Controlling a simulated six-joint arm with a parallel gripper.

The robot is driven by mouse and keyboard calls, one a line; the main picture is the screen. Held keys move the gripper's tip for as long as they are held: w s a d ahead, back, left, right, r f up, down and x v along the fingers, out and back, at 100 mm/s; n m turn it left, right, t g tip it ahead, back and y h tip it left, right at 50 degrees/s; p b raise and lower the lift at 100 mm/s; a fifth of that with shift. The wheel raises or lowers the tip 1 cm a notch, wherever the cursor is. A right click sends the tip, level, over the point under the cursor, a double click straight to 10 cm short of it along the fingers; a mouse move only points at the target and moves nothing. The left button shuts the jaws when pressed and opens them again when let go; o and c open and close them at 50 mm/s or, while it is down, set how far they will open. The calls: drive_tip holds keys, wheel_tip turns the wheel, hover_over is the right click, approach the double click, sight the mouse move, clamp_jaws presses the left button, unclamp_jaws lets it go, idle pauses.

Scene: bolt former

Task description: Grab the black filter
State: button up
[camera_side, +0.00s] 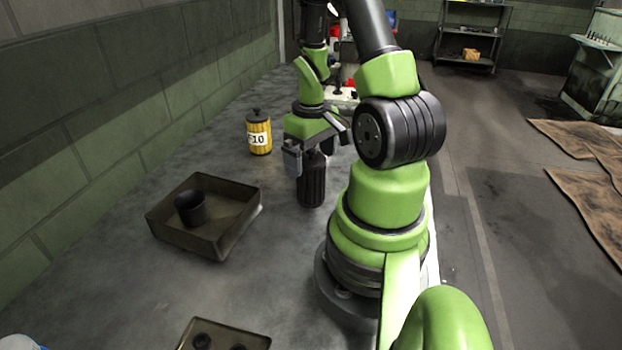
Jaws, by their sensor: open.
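One grey finger shows at the left of the filter's top. The filter's upper end is partly covered by the gripper.
A yellow canister (259,134) marked 10 stands behind and left. A brown open tray (228,243) holding a black cup-like part (190,209) lies at left. Another tray (226,333) with dark round parts is at the bottom edge. A block wall (120,95) bounds the left.

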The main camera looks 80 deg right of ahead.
drive_tip(key=shift+f, duration=1)
drive_tip(key=c, duration=1)
drive_tip(key=shift+c, duration=0.2)
drive_tip(key=shift+r, duration=0.1)
